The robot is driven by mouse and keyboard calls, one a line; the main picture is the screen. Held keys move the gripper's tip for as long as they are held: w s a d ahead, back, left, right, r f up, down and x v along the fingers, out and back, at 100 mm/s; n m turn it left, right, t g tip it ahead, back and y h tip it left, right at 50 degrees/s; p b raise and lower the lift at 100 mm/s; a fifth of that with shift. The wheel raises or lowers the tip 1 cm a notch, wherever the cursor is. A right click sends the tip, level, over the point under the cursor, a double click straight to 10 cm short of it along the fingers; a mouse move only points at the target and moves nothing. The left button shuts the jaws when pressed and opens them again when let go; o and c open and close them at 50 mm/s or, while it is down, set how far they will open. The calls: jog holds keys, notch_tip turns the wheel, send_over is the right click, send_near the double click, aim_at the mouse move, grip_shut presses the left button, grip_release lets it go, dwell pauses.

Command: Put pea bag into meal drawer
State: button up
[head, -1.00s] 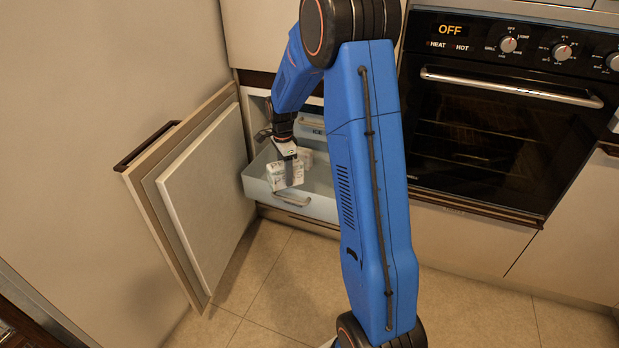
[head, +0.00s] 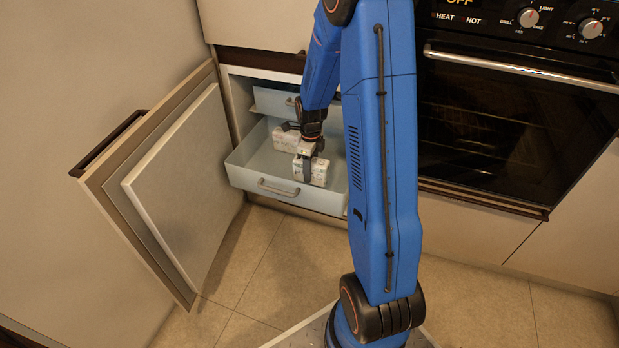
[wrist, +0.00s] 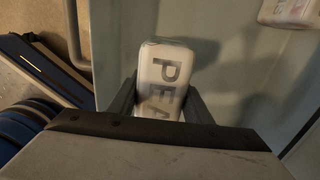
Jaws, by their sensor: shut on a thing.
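The pea bag is a small white pack; in the wrist view the pea bag (wrist: 163,80) shows the letters "PEA" between my gripper's fingers. In the head view the pea bag (head: 318,172) is inside the open pale blue drawer (head: 240,172), in its right front part. My gripper (head: 308,165) reaches down into the drawer and is shut on the bag. In the wrist view my gripper (wrist: 158,100) has a finger on each side of it. I cannot tell whether the bag touches the drawer floor.
Another white pack (head: 287,138) lies in the drawer behind the bag; it also shows in the wrist view (wrist: 290,12). A second drawer (head: 270,103) sits above, pushed farther in. The open cabinet door (head: 175,190) stands at left, the oven (head: 510,120) at right.

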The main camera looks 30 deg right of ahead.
jog(key=shift+f, duration=2.65)
jog(key=shift+f, duration=0.1)
jog(key=o, duration=1.4)
